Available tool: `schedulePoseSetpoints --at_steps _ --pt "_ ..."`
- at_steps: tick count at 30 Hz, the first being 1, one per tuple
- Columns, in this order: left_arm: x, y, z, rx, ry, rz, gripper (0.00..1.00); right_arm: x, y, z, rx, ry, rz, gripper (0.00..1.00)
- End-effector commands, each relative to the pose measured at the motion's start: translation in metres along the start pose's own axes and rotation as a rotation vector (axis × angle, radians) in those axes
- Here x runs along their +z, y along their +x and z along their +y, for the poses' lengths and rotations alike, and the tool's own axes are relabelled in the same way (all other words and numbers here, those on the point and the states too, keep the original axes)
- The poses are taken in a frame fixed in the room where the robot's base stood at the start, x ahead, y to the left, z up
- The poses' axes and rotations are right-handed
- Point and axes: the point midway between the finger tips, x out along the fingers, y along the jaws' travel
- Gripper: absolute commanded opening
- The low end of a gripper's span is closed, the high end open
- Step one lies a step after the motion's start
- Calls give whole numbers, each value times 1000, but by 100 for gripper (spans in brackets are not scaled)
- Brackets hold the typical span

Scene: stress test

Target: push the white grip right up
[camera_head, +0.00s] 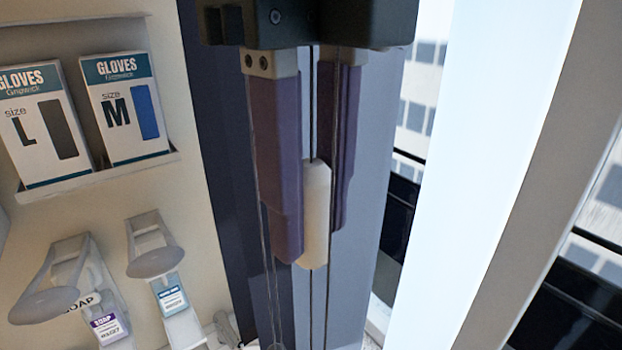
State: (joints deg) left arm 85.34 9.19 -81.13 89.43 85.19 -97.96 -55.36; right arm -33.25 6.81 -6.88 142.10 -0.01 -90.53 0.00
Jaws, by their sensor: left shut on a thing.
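The white grip (317,212) is a pale cylinder on a thin dark vertical cord in the middle of the camera_head view. My left gripper (312,235) comes down from the top, with one purple finger on each side of the grip. It is shut on the grip. The left finger covers part of the grip's left side. Thin cords run up and down beside the fingers, and the cord shows above and below the grip. My right gripper is not in view.
A shelf on the left wall holds two glove boxes, size L (45,130) and size M (124,108). Below hang two soap dispensers (78,285) (165,265). A window with a pale frame (520,170) stands on the right, close to the cords.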

Motion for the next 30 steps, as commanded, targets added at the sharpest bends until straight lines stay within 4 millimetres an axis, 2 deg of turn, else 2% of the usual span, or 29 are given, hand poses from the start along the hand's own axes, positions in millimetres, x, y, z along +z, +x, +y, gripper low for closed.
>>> schedulePoseSetpoints --at_steps 1,3,15,16,23,30 --pt "0 -17 0 1 0 1 0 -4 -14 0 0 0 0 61" --pt "0 -24 0 1 -1 1 0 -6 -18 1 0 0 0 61" --pt "0 -29 0 0 1 0 0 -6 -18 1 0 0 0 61" --pt "0 -29 0 0 1 0 34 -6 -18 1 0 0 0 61" --pt "0 -28 0 0 0 0 60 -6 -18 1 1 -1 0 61" --pt "0 -27 0 0 0 0 61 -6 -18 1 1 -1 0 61"
